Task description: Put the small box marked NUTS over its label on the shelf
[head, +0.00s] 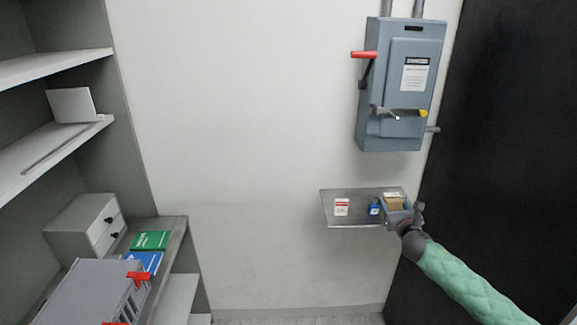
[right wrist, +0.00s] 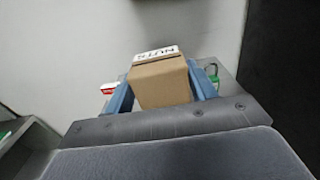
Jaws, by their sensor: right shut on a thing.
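A small brown cardboard box (head: 394,204) is at the right end of a small metal wall shelf (head: 335,220). My right gripper (head: 399,212) is shut on it from the front right. In the right wrist view the box (right wrist: 160,84) sits between the two blue fingers (right wrist: 160,92). A white strip reading NUTS (right wrist: 156,53) shows at the box's far top edge. I cannot tell whether the box rests on the shelf or hangs just above it. My left gripper is not in view.
A red-and-white packet (head: 341,207) and a blue padlock (head: 374,208) are on the wall shelf, left of the box. A grey electrical box (head: 402,85) hangs above. Shelving (head: 50,150) with a drawer unit (head: 88,226) and green and blue signs (head: 150,240) stands left.

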